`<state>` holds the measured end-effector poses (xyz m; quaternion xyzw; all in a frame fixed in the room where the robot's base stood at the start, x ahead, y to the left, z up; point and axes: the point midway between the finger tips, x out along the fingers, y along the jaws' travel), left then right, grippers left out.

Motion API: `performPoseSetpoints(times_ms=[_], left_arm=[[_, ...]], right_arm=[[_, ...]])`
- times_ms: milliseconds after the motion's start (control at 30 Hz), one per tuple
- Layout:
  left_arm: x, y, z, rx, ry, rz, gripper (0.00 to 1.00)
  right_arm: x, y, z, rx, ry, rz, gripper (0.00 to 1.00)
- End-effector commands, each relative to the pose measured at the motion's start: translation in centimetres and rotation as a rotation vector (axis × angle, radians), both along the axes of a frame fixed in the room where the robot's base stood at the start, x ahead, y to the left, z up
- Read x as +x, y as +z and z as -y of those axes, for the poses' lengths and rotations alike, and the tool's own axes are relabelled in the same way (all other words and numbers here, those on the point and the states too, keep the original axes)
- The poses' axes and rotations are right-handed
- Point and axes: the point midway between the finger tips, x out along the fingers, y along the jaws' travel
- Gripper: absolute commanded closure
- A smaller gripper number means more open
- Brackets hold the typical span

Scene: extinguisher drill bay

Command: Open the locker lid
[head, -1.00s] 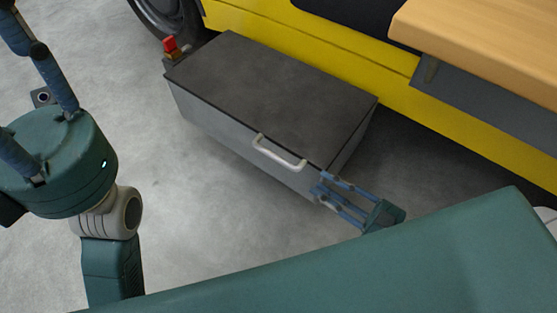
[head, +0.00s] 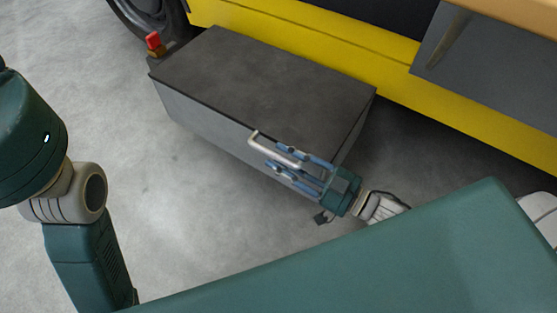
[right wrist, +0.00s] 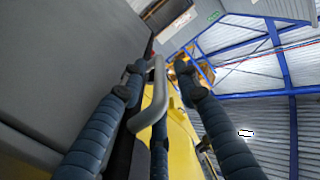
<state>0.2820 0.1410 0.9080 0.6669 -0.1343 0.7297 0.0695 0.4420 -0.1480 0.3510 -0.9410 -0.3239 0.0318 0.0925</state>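The grey locker (head: 205,115) stands on the floor with its dark lid (head: 265,75) closed. A pale bar handle (head: 262,143) is on its front, near the lid edge. My right gripper (head: 270,157) is at the handle, its blue fingers pointing left along the locker front. In the right wrist view the handle (right wrist: 157,75) shows between the two spread fingers of the right gripper (right wrist: 160,72), nearer the left one. I cannot tell whether they touch.
A yellow vehicle (head: 300,40) with a dark wheel (head: 150,15) stands right behind the locker. A red-topped item (head: 153,42) is at the locker's back left corner. A wooden top (head: 520,15) overhangs at the upper right. The concrete floor (head: 180,220) in front is clear.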

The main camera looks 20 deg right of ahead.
Motion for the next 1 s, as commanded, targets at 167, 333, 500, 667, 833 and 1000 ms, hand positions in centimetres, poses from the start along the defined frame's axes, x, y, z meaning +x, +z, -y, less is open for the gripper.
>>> performPoseSetpoints(times_ms=[167, 333, 500, 667, 833, 1000], left_arm=[[-0.36, 0.20, 0.05, 0.001, 0.001, 0.017, 0.60], [-0.36, 0.30, 0.07, 0.002, 0.001, 0.017, 0.60], [-0.35, 0.30, 0.08, 0.002, 0.001, 0.017, 0.60], [-0.34, 0.29, 0.09, 0.002, 0.001, 0.017, 0.60], [-0.35, 0.33, 0.09, 0.002, 0.001, 0.017, 0.60], [-0.52, 0.92, 0.01, -0.001, -0.001, 0.024, 0.60]], right_arm=[[0.95, 0.03, -0.76, 0.001, 0.000, 0.001, 0.69], [1.02, 0.08, -0.81, 0.001, 0.000, -0.001, 0.69], [1.01, 0.07, -0.79, 0.001, 0.000, -0.001, 0.83], [0.97, 0.05, -0.80, 0.001, 0.000, -0.001, 1.00], [0.94, 0.04, -0.80, 0.002, 0.000, -0.003, 1.00], [1.20, 0.75, -0.66, 0.012, 0.001, -0.010, 1.00]])
